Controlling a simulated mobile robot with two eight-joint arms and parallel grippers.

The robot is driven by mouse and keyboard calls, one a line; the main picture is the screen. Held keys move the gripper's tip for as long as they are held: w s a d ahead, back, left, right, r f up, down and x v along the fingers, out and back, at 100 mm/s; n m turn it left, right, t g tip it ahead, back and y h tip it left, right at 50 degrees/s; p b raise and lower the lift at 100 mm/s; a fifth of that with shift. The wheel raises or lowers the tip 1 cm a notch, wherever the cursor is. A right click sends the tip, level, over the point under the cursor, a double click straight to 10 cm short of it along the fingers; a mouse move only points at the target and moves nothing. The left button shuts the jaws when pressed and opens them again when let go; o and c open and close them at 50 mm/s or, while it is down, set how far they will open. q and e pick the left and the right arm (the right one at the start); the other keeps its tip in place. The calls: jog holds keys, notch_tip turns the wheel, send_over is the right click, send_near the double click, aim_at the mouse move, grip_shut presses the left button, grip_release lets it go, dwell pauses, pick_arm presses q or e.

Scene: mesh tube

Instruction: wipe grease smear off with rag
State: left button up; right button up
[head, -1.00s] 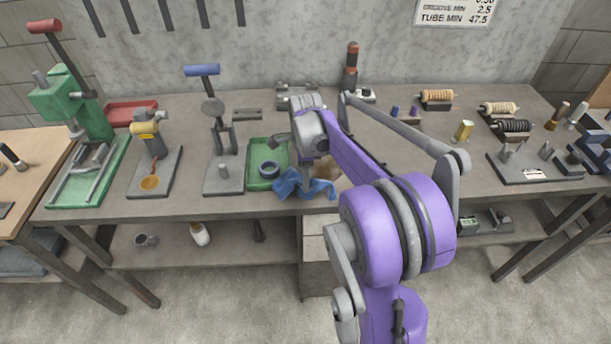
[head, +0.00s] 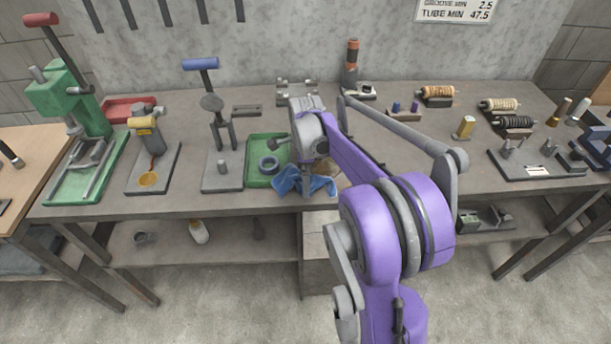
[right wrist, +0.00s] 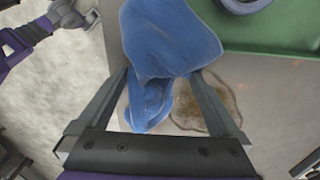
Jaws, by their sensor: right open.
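The blue rag (head: 308,184) lies crumpled at the front edge of the workbench, just in front of the green tray. It also shows in the right wrist view (right wrist: 168,40), with a lower fold between the fingers. My right gripper (right wrist: 160,78) is open over the rag, one finger on each side of that fold; the fingertips are partly hidden at the rag. The brown grease smear (right wrist: 203,106) lies on the bench beside the rag, partly behind the right finger. In the head view the smear (head: 326,168) is partly hidden by my arm.
The green tray (head: 254,174) holds a blue-grey ring (head: 269,165) right behind the rag. A lever press (head: 221,165) stands left of it, and a yellow-topped fixture (head: 150,150) farther left. The bench right of my arm has a bare stretch.

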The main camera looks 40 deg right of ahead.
jog(key=shift+f, duration=0.1)
grip_shut()
dwell(0.7)
